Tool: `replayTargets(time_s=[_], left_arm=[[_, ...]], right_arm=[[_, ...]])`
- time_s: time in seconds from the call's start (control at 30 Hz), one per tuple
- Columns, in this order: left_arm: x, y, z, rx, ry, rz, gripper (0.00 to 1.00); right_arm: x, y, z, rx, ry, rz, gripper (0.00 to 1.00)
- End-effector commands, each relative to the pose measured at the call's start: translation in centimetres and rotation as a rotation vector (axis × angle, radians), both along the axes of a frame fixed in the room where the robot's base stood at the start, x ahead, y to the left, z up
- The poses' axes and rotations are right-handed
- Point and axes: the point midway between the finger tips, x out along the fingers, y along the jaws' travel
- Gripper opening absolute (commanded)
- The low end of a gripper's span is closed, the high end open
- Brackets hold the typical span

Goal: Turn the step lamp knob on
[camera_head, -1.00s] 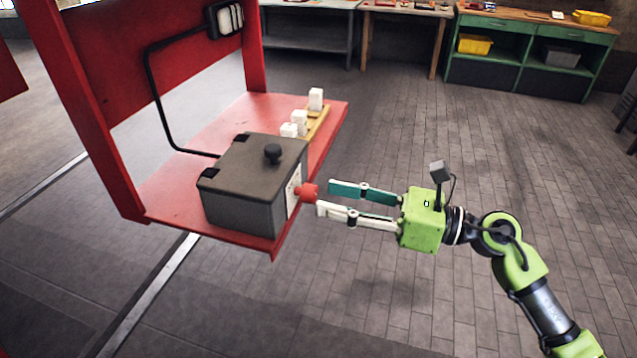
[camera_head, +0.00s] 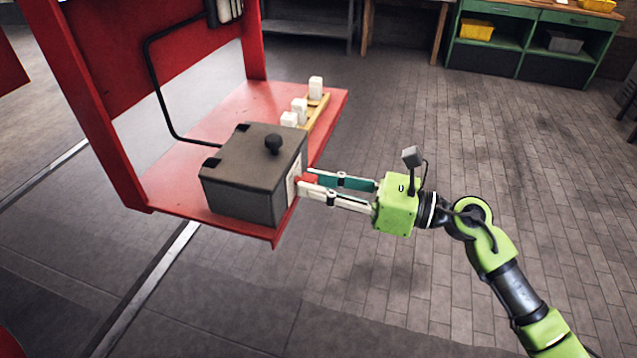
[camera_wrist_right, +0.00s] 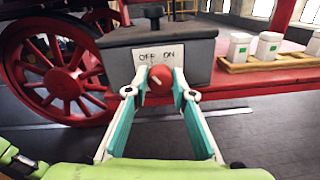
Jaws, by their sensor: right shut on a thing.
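The red step lamp knob (camera_head: 308,181) sits on the side of a dark grey box (camera_head: 245,192) on the red step. The pointer's exact setting is hard to tell. My right gripper (camera_head: 309,183) has its fingers around the knob, one on each side, and is shut on it. The fingertips also show at the knob in the right wrist view (camera_wrist_right: 157,86). My left gripper is not in view.
The box has a black lid knob (camera_head: 273,144). A black pipe (camera_head: 160,85) runs down behind it. The floor to the right is clear.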

Motion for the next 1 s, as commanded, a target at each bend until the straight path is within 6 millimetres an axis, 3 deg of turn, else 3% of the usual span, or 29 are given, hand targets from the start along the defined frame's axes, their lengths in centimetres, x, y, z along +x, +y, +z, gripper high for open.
replayTargets(time_s=[0.37, 1.0], left_arm=[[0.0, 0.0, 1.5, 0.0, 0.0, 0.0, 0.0], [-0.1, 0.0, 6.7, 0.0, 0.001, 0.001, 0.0]], right_arm=[[0.1, -0.1, 0.2, 0.045, 0.144, -0.002, 0.02], [0.2, -0.1, 0.4, 0.228, 0.708, -0.004, 0.02]])
